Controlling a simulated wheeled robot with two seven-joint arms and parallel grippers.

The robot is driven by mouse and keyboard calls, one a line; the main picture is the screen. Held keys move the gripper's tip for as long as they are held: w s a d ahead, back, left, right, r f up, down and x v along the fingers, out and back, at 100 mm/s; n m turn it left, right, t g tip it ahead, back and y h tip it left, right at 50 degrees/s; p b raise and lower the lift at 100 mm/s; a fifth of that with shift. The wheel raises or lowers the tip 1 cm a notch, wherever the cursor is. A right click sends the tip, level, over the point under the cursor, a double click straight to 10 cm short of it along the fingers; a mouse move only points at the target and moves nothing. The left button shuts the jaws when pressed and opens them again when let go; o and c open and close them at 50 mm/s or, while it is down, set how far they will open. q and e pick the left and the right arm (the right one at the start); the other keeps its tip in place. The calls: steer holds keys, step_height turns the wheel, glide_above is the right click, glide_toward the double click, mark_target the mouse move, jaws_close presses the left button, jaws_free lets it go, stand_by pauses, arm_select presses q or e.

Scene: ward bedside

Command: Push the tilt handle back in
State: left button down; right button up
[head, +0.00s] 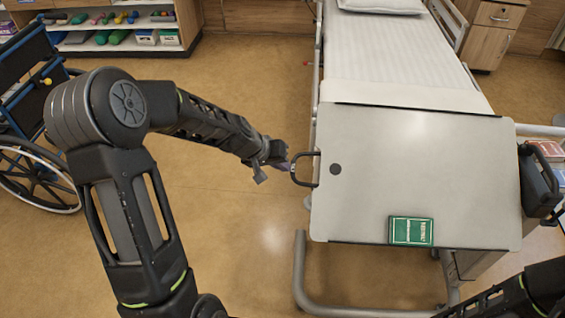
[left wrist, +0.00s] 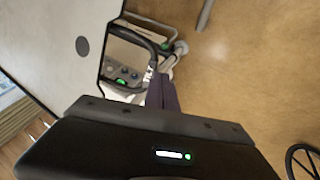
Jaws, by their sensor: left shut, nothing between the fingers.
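The tilt handle (head: 294,171) is a dark U-shaped loop sticking out from the left edge of the pale overbed table top (head: 375,195). In the left wrist view the handle (left wrist: 153,50) shows just beyond my fingertips. My left gripper (head: 284,168) is at the handle's outer bar, on its left side. Its fingers are shut with nothing between them; they also show in the left wrist view (left wrist: 161,88). I cannot tell whether they touch the bar. A black part at the table's right edge looks like my right gripper (head: 530,160); its jaws are not clear.
A green book (head: 411,231) lies near the table's front edge. A dark round spot (head: 336,169) marks the top near the handle. The bed (head: 400,60) stands behind, a wheelchair (head: 30,130) at the left.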

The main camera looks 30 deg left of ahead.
mark_target(294, 172)
arm_select(q)
steer(key=d, duration=0.1)
steer(key=w+d, duration=0.1)
steer(key=d, duration=0.1)
steer(key=shift+d+r+p, duration=0.1)
steer(key=shift+d+p, duration=0.05)
steer(key=shift+p, duration=0.25)
stand_by(0.3)
